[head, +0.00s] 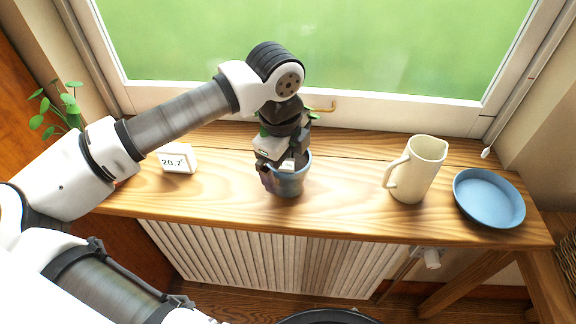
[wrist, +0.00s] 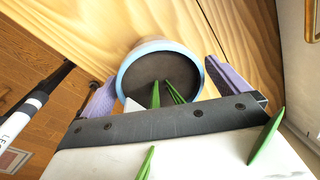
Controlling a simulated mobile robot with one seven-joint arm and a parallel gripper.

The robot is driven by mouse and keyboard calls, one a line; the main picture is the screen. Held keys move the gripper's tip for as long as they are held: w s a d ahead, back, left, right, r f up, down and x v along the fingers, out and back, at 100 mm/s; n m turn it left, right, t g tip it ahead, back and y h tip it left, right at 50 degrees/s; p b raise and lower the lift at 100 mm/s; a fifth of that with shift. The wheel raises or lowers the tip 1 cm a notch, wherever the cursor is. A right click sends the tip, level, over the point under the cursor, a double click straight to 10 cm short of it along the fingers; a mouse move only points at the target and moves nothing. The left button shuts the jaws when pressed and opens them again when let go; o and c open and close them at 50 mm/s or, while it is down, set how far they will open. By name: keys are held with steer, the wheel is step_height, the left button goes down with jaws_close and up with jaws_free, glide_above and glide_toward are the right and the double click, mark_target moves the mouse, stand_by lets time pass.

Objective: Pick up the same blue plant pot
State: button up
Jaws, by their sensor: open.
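The blue plant pot (head: 290,182) stands upright on the wooden sill, below the window. My gripper (head: 276,172) is over it, pointing down, and hides part of the pot and its plant. In the wrist view the pot's round blue rim (wrist: 190,62) and dark inside lie between the two purple fingers of my gripper (wrist: 160,85). The fingers are apart, one on each side of the pot. I cannot tell whether either finger touches it. Green leaves (wrist: 172,92) rise from the pot close to the gripper's body.
A cream pitcher (head: 420,170) and a blue plate (head: 489,198) stand to the right on the sill (head: 340,205). A small white display (head: 178,159) stands to the left. The window frame (head: 400,115) is close behind, and a leafy plant (head: 62,108) is at far left.

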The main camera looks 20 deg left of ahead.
steer(key=c, duration=1.3)
